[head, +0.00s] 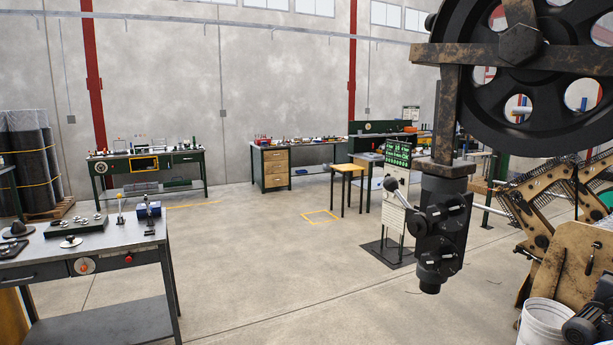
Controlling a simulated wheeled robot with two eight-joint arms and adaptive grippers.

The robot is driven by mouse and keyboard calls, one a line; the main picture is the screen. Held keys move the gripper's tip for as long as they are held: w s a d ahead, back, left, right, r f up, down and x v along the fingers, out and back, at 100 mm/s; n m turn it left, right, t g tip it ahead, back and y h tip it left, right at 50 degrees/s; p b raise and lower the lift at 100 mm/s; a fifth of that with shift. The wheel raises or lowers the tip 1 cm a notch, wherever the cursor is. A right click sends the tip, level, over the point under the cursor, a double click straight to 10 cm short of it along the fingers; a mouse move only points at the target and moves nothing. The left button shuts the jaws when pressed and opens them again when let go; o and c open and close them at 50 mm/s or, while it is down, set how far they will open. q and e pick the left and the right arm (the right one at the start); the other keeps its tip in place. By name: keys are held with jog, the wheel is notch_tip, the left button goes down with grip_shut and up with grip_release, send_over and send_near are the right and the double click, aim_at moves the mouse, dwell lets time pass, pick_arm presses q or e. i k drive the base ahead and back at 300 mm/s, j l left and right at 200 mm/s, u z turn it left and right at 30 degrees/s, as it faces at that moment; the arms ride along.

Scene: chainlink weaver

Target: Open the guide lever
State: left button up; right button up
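A dark guide block (440,232) hangs below a rusty bracket at the right, with several small rollers or bolts on its face. A lever with a black ball knob (390,184) sticks out from the block's left side. Its metal rod slants up and left from the block. I cannot tell from this view whether this guide lever is open or closed. Neither of my grippers shows in the head view.
A large black spoked wheel (530,75) is above the guide block. A white bucket (543,322) and machine parts stand below right. A grey workbench (95,250) is at the left. A control panel (397,155) stands behind the lever. The middle floor is clear.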

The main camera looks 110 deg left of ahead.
aim_at(390, 184)
jog(key=k+j+u, duration=0.15)
jog(key=u, duration=0.2)
jog(key=k+j+u, duration=0.15)
jog(key=j+u, duration=0.15)
jog(key=k+j+u, duration=0.1)
jog(key=j+u, duration=0.55)
jog(key=j, duration=0.15)
jog(key=k+j, duration=0.1)
jog(key=j, duration=0.65)
jog(key=j+u, duration=0.15)
jog(key=j, duration=0.6)
jog(key=k, duration=0.05)
